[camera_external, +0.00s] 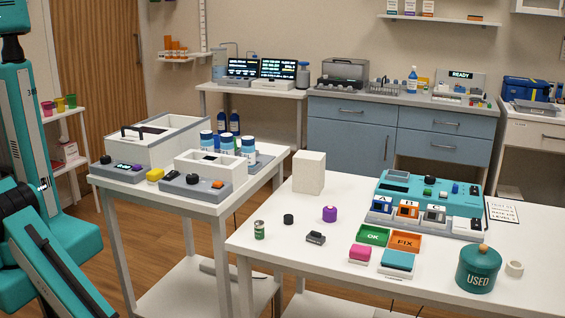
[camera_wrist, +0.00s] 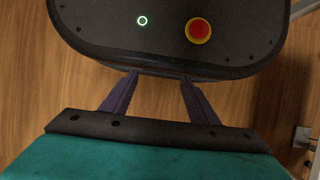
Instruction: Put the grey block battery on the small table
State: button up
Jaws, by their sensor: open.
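In the external view parts of my teal arm show at the left edge, and my gripper cannot be made out there. The wrist view shows neither the block nor the tables.
A green can (camera_external: 259,230), a black cap (camera_external: 288,219) and a purple item (camera_external: 329,214) stand near the block. A white box (camera_external: 309,172) is behind them.

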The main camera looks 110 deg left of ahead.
jog(key=c, duration=0.3)
jog(key=shift+w, duration=0.1)
jog(key=w+a+r+t+p, duration=0.1)
jog(key=w+a+r+p, duration=0.3)
jog(key=w+r, duration=0.65)
jog(key=w+a+r+t+p, duration=0.1)
jog(key=w+a+r+p, duration=0.35)
jog(key=w+r, duration=0.6)
jog(key=w+a+r+t+p, duration=0.1)
jog(key=w+a+r+p, duration=0.3)
jog(key=w+r, duration=0.7)
jog(key=w+a+r+t+p, duration=0.1)
jog(key=w+a+r, duration=0.25)
jog(key=r, duration=0.35)
jog(key=w+a+r+m+p, duration=0.1)
jog(key=w+a+r+p, duration=0.1)
jog(key=w+a+r, duration=0.3)
jog(key=w+a+r+t+p, duration=0.1)
jog(key=w+a+r, duration=0.1)
jog(key=r, duration=0.6)
jog(key=w+a+r+m, duration=0.1)
jog(key=w+a+r, duration=0.1)
jog(key=a+r, duration=1.2)
jog(key=shift+w+r+p, duration=0.3)
jog(key=shift+w+r, duration=0.05)
jog(key=shift+r, duration=0.2)
jog(key=shift+a+f, duration=0.1)
jog(key=shift+f, duration=0.05)
